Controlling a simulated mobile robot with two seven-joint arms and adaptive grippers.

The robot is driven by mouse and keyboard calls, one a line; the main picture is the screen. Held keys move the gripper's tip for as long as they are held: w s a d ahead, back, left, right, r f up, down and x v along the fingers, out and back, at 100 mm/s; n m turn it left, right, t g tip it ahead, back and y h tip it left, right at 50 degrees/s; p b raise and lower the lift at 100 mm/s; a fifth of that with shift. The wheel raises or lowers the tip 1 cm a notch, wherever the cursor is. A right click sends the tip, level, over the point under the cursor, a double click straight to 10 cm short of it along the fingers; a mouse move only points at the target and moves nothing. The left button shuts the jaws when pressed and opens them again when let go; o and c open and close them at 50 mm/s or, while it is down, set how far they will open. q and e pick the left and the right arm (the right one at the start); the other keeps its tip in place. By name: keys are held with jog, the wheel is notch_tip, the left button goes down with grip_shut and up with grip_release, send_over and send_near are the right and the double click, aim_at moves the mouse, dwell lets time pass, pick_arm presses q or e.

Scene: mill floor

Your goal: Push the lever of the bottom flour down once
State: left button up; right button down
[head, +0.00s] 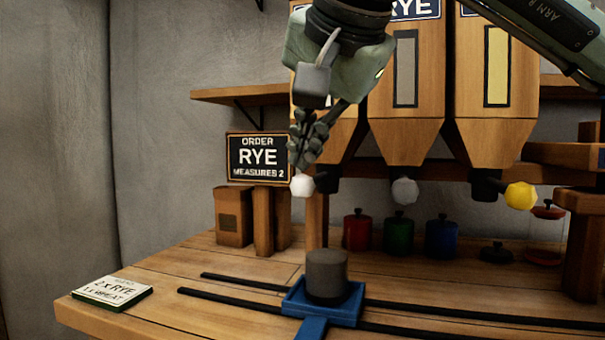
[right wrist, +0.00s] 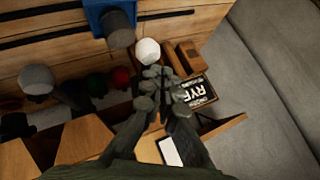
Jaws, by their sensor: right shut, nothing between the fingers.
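Three wooden hoppers hang side by side in the head view. The left hopper, mostly hidden by my gripper, has a lever with a white knob (head: 302,185). The middle hopper (head: 405,130), labelled RYE, has a grey knob (head: 404,191). The right hopper (head: 497,125) has a yellow knob (head: 520,195). My right gripper (head: 305,160) is shut and empty, pointing down just above the white knob; I cannot tell if it touches. In the right wrist view the shut fingertips (right wrist: 157,74) are close to the white knob (right wrist: 148,50). My left gripper is not in view.
A grey cup (head: 327,274) stands in a blue carriage (head: 350,310) on black rails, below and in front of the hoppers. A sign (head: 258,157) reads ORDER RYE MEASURES 2. A card (head: 111,293) lies front left. Red, green and blue jars (head: 441,236) stand behind.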

aim_at(307, 184)
jog(key=shift+f+b, duration=1.8)
jog(key=shift+f, duration=0.7)
dwell(1.7)
dwell(0.5)
jog(key=shift+r+p, duration=2.5)
jog(key=shift+r, duration=0.55)
notch_tip(307, 184, up, 5)
jog(key=p, duration=0.4)
